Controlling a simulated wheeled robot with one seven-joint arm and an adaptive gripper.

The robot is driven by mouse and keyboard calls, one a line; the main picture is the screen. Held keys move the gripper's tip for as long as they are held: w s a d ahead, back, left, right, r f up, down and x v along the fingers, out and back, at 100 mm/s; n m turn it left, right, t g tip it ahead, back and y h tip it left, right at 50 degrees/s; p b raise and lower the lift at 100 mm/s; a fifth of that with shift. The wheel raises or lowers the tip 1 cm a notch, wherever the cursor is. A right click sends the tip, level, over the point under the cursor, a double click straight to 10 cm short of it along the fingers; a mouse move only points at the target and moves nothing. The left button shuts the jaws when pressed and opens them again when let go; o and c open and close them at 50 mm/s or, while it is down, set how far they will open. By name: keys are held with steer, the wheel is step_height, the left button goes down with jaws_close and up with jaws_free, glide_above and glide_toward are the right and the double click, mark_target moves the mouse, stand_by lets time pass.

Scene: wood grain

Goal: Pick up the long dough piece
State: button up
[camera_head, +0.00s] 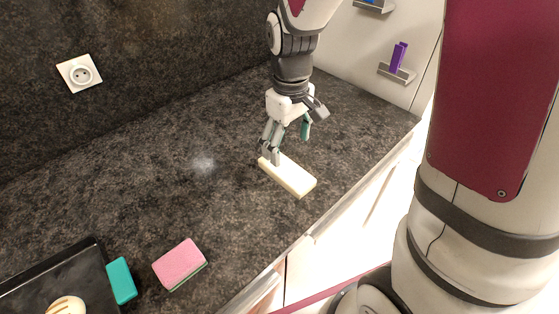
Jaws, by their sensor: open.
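The long dough piece (290,177) is a pale yellow, flat block lying on the dark speckled countertop (220,215). It lies near the counter's front edge, at the middle of the view. My gripper (287,145) is open. It reaches down from above at the far-left end of the piece. One finger overlaps that end in the picture; the other finger is to the right and higher. I cannot tell whether a finger touches the piece. The piece's far-left end is partly hidden behind the finger.
A pink sponge (179,262) and a teal block (121,281) lie at the lower left, beside a black tray (92,258) holding a round pale item (66,306). A wall socket (79,73) is at the upper left. The counter left of the dough is clear.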

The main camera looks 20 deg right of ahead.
mark_target(286, 169)
step_height(286, 169, down, 9)
steer(key=shift+w+a+r, duration=0.15)
steer(key=shift+r, duration=0.05)
stand_by(0.3)
steer(key=c, duration=1.5)
